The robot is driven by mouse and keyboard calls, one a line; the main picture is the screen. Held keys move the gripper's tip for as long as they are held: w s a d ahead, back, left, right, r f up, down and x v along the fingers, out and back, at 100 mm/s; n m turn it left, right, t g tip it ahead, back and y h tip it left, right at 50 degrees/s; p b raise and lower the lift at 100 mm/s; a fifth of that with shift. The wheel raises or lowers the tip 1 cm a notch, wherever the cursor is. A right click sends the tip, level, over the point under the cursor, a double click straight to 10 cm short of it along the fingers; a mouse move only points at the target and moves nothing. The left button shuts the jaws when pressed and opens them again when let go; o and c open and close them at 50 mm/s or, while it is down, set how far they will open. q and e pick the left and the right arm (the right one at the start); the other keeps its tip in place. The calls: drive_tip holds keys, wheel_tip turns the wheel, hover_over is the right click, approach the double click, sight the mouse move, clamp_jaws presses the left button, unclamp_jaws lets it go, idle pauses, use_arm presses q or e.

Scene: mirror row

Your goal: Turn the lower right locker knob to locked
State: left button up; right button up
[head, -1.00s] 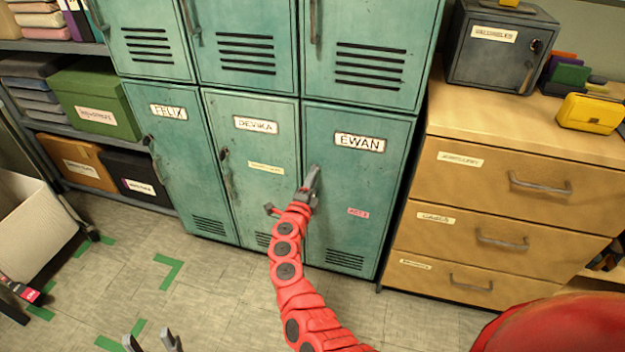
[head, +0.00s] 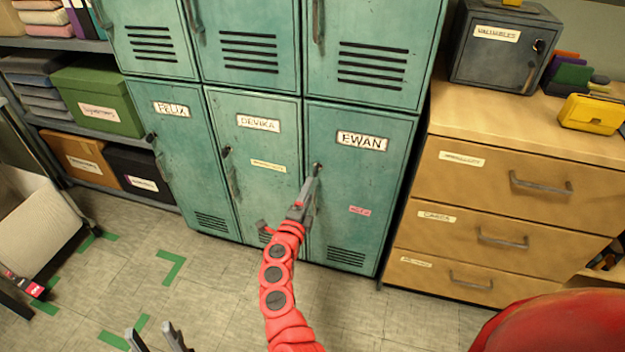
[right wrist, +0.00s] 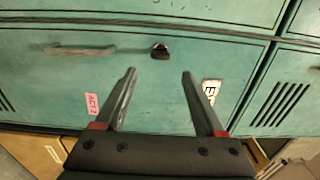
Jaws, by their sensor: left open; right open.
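The lower right locker (head: 375,195), labelled EWAN, is a shut teal door. Its small dark round knob (head: 317,167) is near the upper left edge of the door, with the handle below it partly behind my gripper. In the right wrist view, the knob (right wrist: 160,50) lies just beyond and between the fingertips, and the handle (right wrist: 80,50) is to its left. My right gripper (right wrist: 159,72) is open and empty, pointing at the knob and apparently not touching it. It also shows in the head view (head: 308,186). My left gripper (head: 154,331) is open and empty, low over the floor.
Lockers labelled DEVIKA (head: 258,165) and FELIX (head: 185,150) stand to the left, with other lockers above. A wooden drawer cabinet (head: 490,190) stands close on the right, with a grey safe (head: 500,50) on top.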

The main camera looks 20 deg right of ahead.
drive_tip(key=v, duration=1)
drive_tip(key=shift+s+a, duration=0.2)
